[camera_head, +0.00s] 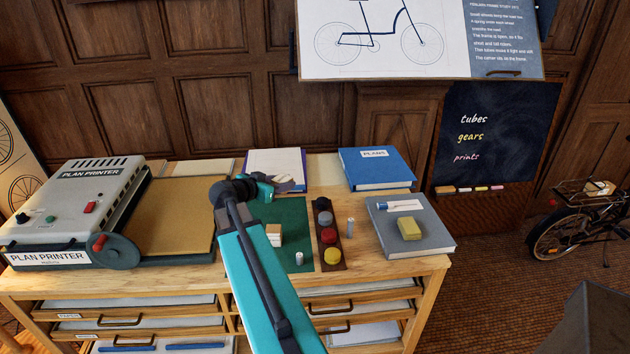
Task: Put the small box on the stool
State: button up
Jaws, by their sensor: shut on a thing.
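My teal arm reaches over the bench, and my gripper (268,188) is at the back of it, beside a white pad. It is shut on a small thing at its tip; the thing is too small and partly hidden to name. A small cream and tan box (274,236) sits on the green mat (294,212), in front of my gripper and apart from it. I cannot tell whether this is the small box of the task. I see no stool that I can make out.
The plan printer (75,210) stands at the left of the bench. A traffic-light-like strip (328,248), a blue book (376,168) and a grey book (430,243) with a yellow block (411,228) lie to the right.

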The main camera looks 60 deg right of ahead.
jog(key=w+a+r+n+t+y, duration=0.1)
jog(key=w+a+n+t+y, duration=0.35)
jog(key=w+a, duration=0.6)
jog(key=w+a+r+n+t+y, duration=0.1)
jog(key=w+a+n+t, duration=0.6)
jog(key=a, duration=0.6)
jog(key=w+a+n+y+b, duration=0.2)
jog(key=a+b, duration=0.1)
jog(key=a, duration=0.4)
jog(key=w+a+n+t+y+b, duration=0.1)
jog(key=w+a+n+y+b, duration=0.1)
jog(key=a, duration=0.6)
jog(key=w+a+n+t+y+b, duration=0.1)
jog(key=w+a+n+y+b, duration=0.1)
jog(key=a, duration=0.5)
jog(key=w+y+b, duration=0.1)
jog(key=y+b, duration=0.1)
jog(key=b, duration=0.1)
jog(key=shift+w+a+r+n, duration=0.25)
jog(key=shift+w+r+n, duration=0.05)
jog(key=shift+r+n, duration=0.1)
